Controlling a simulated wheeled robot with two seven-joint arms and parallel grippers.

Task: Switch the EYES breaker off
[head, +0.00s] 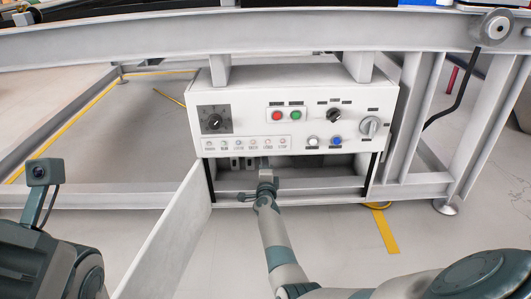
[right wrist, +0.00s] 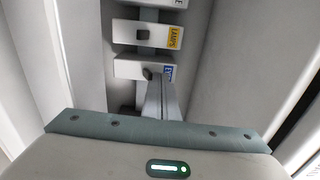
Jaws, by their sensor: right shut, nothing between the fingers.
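In the right wrist view, a white breaker with a partly hidden blue label (right wrist: 168,72) starting with "E" sits nearest my fingers. Its small dark toggle (right wrist: 147,74) is beside the tip of my right gripper (right wrist: 157,78). I cannot tell whether they touch. The fingers are shut and empty. In the head view, the right gripper (head: 265,175) reaches into the open compartment under the control box (head: 200,110), where a row of breakers (head: 235,163) partly shows. My left gripper is out of view.
A breaker with a yellow LAMPS label (right wrist: 174,37) sits beyond the blue-labelled one, with another past it. An open white door panel (head: 165,235) stands left of my right arm. Pale walls flank the breaker column. Knobs and buttons cover the box front.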

